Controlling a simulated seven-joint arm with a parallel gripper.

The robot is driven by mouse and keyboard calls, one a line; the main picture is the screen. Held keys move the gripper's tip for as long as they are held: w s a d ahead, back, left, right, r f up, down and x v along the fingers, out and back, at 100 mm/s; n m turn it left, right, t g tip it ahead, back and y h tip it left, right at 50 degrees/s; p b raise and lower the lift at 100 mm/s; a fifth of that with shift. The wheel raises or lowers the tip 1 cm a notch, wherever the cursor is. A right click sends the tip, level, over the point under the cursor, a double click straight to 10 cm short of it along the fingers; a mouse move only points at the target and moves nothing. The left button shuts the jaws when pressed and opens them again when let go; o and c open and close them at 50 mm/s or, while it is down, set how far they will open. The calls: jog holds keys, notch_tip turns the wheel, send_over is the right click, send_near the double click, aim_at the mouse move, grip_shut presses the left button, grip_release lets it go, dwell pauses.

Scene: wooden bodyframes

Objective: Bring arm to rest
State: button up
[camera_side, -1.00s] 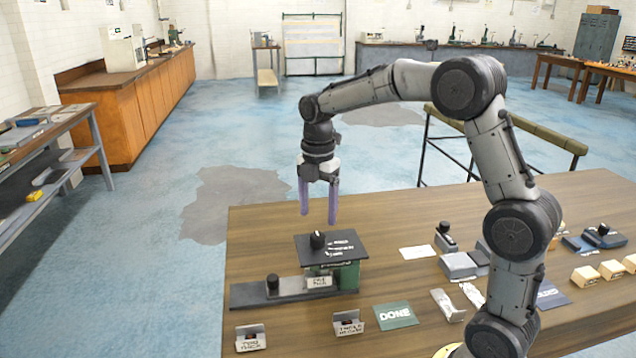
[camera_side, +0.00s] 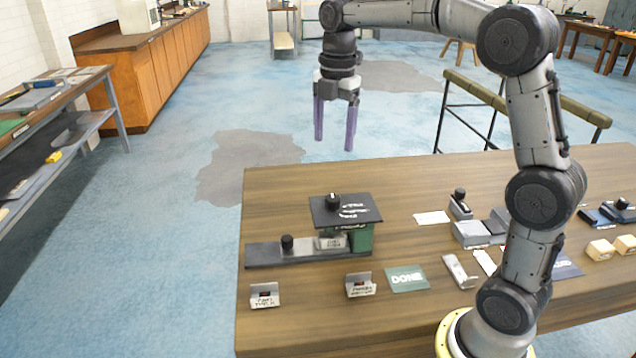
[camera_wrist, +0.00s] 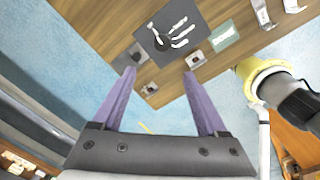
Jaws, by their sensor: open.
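My gripper (camera_side: 334,146) hangs fingers-down in the air, well above the table (camera_side: 300,185) and near its far edge in the side view. Its two purple fingers are apart with nothing between them. They also show in the wrist view (camera_wrist: 160,75), spread and empty. Below stands a fixture with a dark top plate (camera_side: 352,212), a black knob (camera_side: 333,200) and a green block (camera_side: 362,238). The plate also shows in the wrist view (camera_wrist: 160,38). A long dark base (camera_side: 275,258) with another black knob (camera_side: 287,242) extends left.
Two small labelled metal brackets (camera_side: 265,291) (camera_side: 360,285) and a green DONE card (camera_side: 407,278) lie at the front. Grey blocks (camera_side: 472,233) and wooden blocks (camera_side: 600,249) are to the right. The far left tabletop is clear.

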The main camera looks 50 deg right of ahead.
jog(key=s+a+r+m+t, duration=0.2)
jog(key=s+a, duration=0.1)
jog(key=s, duration=0.4)
jog(key=s+a+r+m+t, duration=0.15)
jog(key=s+a, duration=0.25)
jog(key=s, duration=0.4)
jog(key=s+a+f+m+t, duration=0.1)
jog(key=s+f+m, duration=0.7)
jog(key=m, duration=0.7)
jog(key=shift+a+f+t, duration=0.3)
jog(key=shift+f+t, duration=0.05)
jog(key=shift+f, duration=0.15)
